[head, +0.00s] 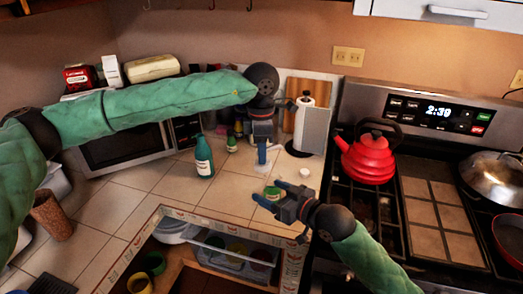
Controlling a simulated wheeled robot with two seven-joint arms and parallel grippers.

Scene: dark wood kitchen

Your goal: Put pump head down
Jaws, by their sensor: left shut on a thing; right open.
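My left gripper (262,153) points down above the tiled counter, between the teal bottle and the paper towel holder. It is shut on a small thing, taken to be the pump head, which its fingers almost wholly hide. My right gripper (268,193) is open near the counter's front edge, below the left one in the picture. A small green and white item (272,191) shows by its fingers; I cannot tell whether they touch. A teal bottle (204,158) with a white label stands upright on the counter to the left.
A small green-capped jar (231,144) stands behind the bottle. A small white round item (305,173) lies near the paper towel holder (303,125). A red kettle (369,158) is on the stove at right. An open drawer (145,237) is in front.

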